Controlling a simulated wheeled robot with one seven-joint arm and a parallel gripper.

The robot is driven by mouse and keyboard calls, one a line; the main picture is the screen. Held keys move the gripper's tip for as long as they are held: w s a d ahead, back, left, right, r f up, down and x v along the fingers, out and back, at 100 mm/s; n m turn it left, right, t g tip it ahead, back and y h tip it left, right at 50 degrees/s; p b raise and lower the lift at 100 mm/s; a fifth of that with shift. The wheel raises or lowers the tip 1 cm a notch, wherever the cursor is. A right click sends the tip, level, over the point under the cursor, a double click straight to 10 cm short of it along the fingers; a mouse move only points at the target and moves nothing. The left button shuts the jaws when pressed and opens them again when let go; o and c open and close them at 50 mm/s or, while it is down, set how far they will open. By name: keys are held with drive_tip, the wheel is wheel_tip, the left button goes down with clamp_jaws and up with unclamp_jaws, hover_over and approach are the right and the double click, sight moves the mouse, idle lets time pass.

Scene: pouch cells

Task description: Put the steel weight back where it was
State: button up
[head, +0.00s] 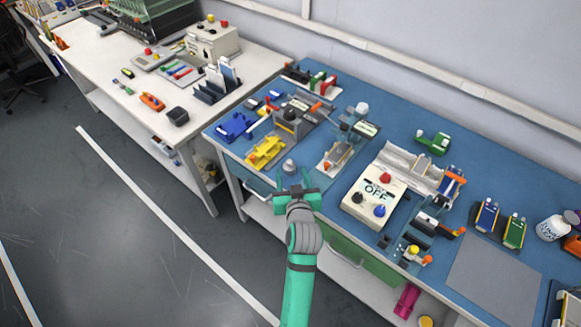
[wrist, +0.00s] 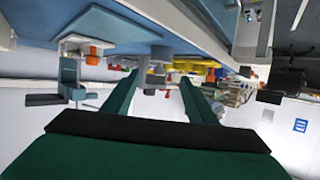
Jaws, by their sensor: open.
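A small grey knobbed piece, which looks like the steel weight (head: 289,166), stands on the blue bench mat near its front edge, right of the yellow fixture (head: 266,151). My gripper (head: 293,181) is open and empty, low at the bench's front edge, just short of the weight. In the wrist view the green fingers (wrist: 160,82) stand apart. A grey piece (wrist: 150,90) shows between them farther off, probably the weight. I see no contact between fingers and weight. No marked place for the weight can be made out.
A blue fixture (head: 235,127) lies left of the yellow one. A small bench device (head: 336,156) is right of the weight. A control box (head: 373,196) with coloured buttons stands farther right. A bare grey mat (head: 492,280) lies at the right. A white side table (head: 105,52) is at left.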

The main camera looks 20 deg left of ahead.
drive_tip(key=s+d+f+m+t+h, duration=0.1)
drive_tip(key=s+d+f+m+h, duration=0.15)
drive_tip(key=s+d, duration=0.55)
drive_tip(key=s+d+f+m+t+h, duration=0.1)
drive_tip(key=s+d+f+h, duration=0.2)
drive_tip(key=s, duration=1)
drive_tip(key=s+d+r, duration=0.2)
drive_tip(key=s+d, duration=0.1)
drive_tip(key=s, duration=0.6)
drive_tip(key=s+d+r+m, duration=0.1)
drive_tip(key=s+d+r, duration=0.1)
drive_tip(key=s, duration=0.7)
drive_tip(key=shift+d+r+t, duration=0.4)
drive_tip(key=shift+r, duration=0.35)
